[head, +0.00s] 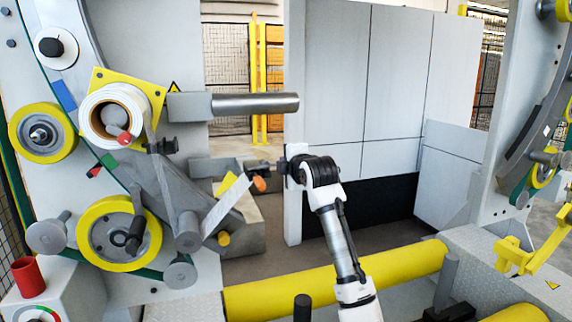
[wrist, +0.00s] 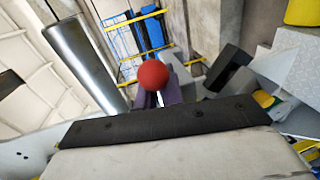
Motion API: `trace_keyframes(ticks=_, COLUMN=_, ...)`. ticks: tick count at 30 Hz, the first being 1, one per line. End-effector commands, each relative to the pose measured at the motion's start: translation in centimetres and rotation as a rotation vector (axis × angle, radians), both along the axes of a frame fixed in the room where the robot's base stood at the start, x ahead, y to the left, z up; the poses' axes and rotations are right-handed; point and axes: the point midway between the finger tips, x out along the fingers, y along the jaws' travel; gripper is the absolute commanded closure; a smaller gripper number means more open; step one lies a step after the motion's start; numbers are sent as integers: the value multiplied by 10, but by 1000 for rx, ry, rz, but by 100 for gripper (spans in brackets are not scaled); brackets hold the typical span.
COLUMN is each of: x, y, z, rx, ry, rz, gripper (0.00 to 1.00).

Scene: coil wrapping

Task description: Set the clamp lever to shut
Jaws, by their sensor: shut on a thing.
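The clamp lever's round red knob (wrist: 153,75) shows in the middle of the wrist view, between the tips of my gripper (wrist: 160,92). In the head view the knob looks orange (head: 259,184) and sits just below and left of my gripper (head: 268,168). The gripper is shut on the knob. The lever's arm is mostly hidden, so I cannot tell its exact angle.
A steel bar (head: 255,103) juts out above my gripper and also shows at left in the wrist view (wrist: 82,60). A white film strip (head: 226,206) is close by on the left. A yellow roller (head: 330,280) lies below.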

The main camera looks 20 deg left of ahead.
Motion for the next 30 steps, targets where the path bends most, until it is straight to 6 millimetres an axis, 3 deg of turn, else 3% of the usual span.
trace_keyframes(ticks=4, x=0, y=0, z=1, rx=-2, ry=-4, rz=-1, gripper=100)
trace_keyframes(ticks=5, x=0, y=0, z=1, rx=-2, ry=-4, rz=-1, gripper=88)
trace_keyframes(ticks=9, x=0, y=0, z=1, rx=-2, ry=-4, rz=-1, gripper=70)
trace_keyframes(ticks=20, x=-3, y=-2, z=1, rx=0, ry=-2, rz=-1, gripper=69)
trace_keyframes(ticks=23, x=-12, y=-9, z=2, rx=2, ry=-3, rz=-1, gripper=69)
trace_keyframes(ticks=30, x=-54, y=-39, z=11, rx=1, ry=-7, rz=-2, gripper=69)
